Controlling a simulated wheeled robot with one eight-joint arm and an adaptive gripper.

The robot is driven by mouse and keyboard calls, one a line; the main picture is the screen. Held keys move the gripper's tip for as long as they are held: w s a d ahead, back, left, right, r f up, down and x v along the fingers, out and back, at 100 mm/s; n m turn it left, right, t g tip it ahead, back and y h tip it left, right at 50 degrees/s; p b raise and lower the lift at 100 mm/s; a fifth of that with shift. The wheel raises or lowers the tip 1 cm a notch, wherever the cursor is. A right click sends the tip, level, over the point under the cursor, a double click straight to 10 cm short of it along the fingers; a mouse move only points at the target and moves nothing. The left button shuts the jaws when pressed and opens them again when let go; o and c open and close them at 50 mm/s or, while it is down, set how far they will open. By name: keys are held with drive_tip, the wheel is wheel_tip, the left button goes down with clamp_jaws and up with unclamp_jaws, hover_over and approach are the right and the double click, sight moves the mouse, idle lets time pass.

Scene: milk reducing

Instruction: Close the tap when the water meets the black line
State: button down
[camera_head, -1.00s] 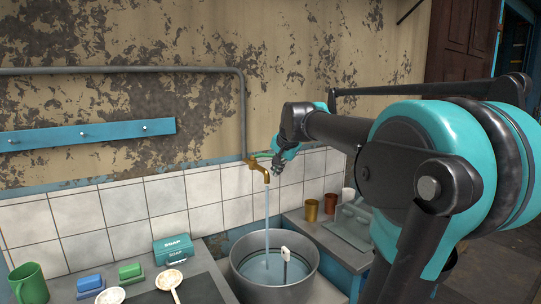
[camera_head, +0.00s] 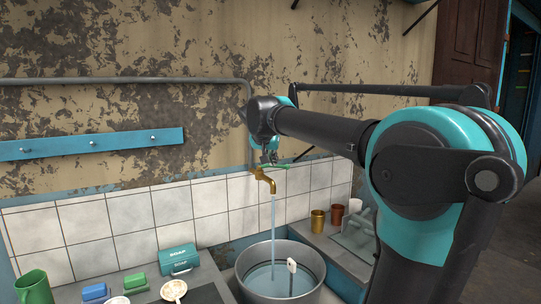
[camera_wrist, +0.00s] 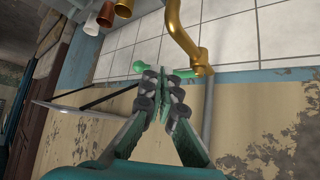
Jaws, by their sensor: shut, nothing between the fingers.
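The brass tap (camera_head: 262,178) with a green handle (camera_head: 281,166) is on the tiled wall, and a water stream (camera_head: 274,214) runs from its spout. Below it, a metal pot (camera_head: 246,286) holds water, with a white upright piece standing in it (camera_head: 291,265). Whether the water meets a black line is too small to tell. My gripper (camera_head: 270,158) is just above the handle. In the wrist view, my gripper (camera_wrist: 163,78) is shut with nothing between its fingers, and its tips overlap the green handle (camera_wrist: 143,67) beside the brass tap (camera_wrist: 178,30); contact is unclear.
A grey pipe (camera_head: 120,80) runs along the wall above a blue hook rail (camera_head: 90,145). A teal soap box (camera_head: 179,258), sponges and a green mug (camera_head: 34,288) stand left of the pot. Metal cups (camera_head: 318,221) stand to its right.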

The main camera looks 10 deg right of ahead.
drive_tip(key=w+d+f, duration=0.2)
drive_tip(key=w+f, duration=0.1)
drive_tip(key=w, duration=0.3)
drive_tip(key=shift+d, duration=0.3)
drive_tip(key=shift+d+f, duration=0.1)
drive_tip(key=w+d+n+y, duration=0.2)
drive_tip(key=w, duration=0.1)
drive_tip(key=shift+w+n+t, duration=0.15)
drive_tip(key=shift+n+t, duration=0.15)
drive_tip(key=shift+n, duration=0.1)
